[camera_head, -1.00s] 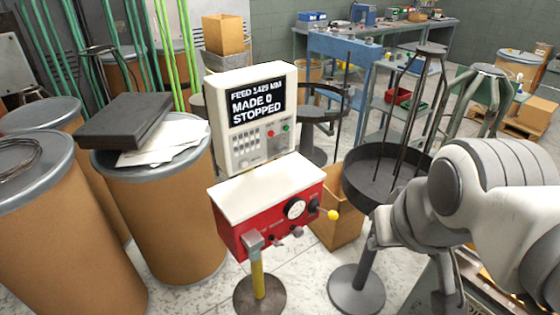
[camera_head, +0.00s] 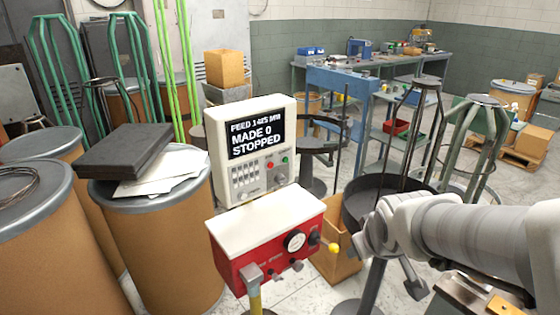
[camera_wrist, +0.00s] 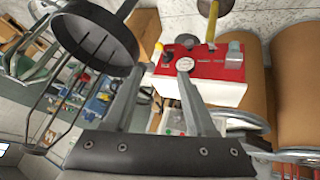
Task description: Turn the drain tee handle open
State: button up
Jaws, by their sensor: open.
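The red box (camera_head: 262,250) with a white lid stands at the centre, with a dial (camera_head: 294,241) and a yellow-knobbed lever (camera_head: 334,248) at its right. Small grey handles (camera_head: 297,265) show low on its front; I cannot tell for sure which is the drain tee handle. In the wrist view the box (camera_wrist: 215,72) appears upside down, with a dark grey handle (camera_wrist: 187,41) at its edge beyond the dial. My gripper (camera_wrist: 160,72) is open and empty, its fingers pointing towards the box's dial side. Whether a finger touches the box is unclear.
A white control panel (camera_head: 252,148) reading "STOPPED" stands behind the box. Brown drums (camera_head: 168,235) are at left. A round dark tray stand (camera_wrist: 100,35) is close beside my gripper, and a cardboard box (camera_head: 342,262) sits behind the red box.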

jog(key=w+f+n, duration=0.3)
jog(key=w+f, duration=0.2)
jog(key=f, duration=0.2)
jog(key=n+t+y+b, duration=0.45)
jog(key=y+b, duration=0.25)
jog(key=b, duration=0.3)
send_near(277, 280)
jog(key=f+t+b, duration=0.1)
jog(key=b, duration=0.3)
jog(key=shift+w, duration=0.15)
jog(key=shift+w+b, duration=0.2)
jog(key=shift+b, duration=0.8)
jog(key=b, duration=0.5)
jog(key=shift+w+a+f, duration=0.2)
jog(key=shift+a+f, duration=0.15)
jog(key=b+x, duration=0.1)
jog(key=x, duration=0.7)
jog(key=shift+w+a+b, duration=0.15)
jog(key=shift+w+b, duration=0.1)
jog(key=shift+b, duration=0.1)
